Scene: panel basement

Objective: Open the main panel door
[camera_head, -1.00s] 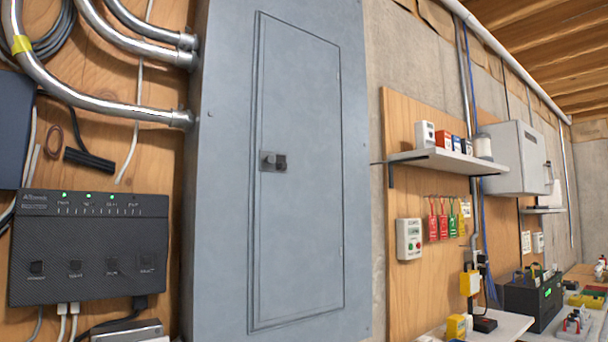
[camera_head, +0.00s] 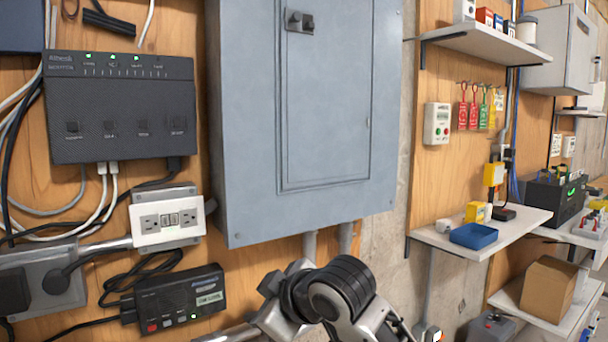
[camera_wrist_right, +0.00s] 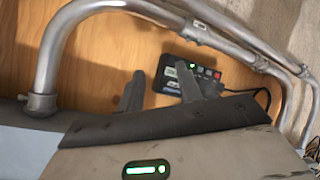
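The main panel (camera_head: 300,215) is a tall blue-grey metal box on the wall, its upper part cut off in the head view. Its door (camera_head: 330,110) looks shut, flush in its frame. The small dark latch (camera_head: 299,21) sits at the door's left edge near the top of the picture. My right arm rises at the bottom centre of the head view, below the panel and apart from the latch. In the right wrist view my right gripper (camera_wrist_right: 158,88) has its two fingers apart with nothing between them. My left gripper is not in view.
Left of the panel are a black network box (camera_head: 120,110), an outlet plate (camera_head: 167,221) and a black device with a green screen (camera_head: 180,298). Shelves (camera_head: 480,235) with a blue tray (camera_head: 473,236) stick out at the right. Metal conduits (camera_wrist_right: 50,75) cross the right wrist view.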

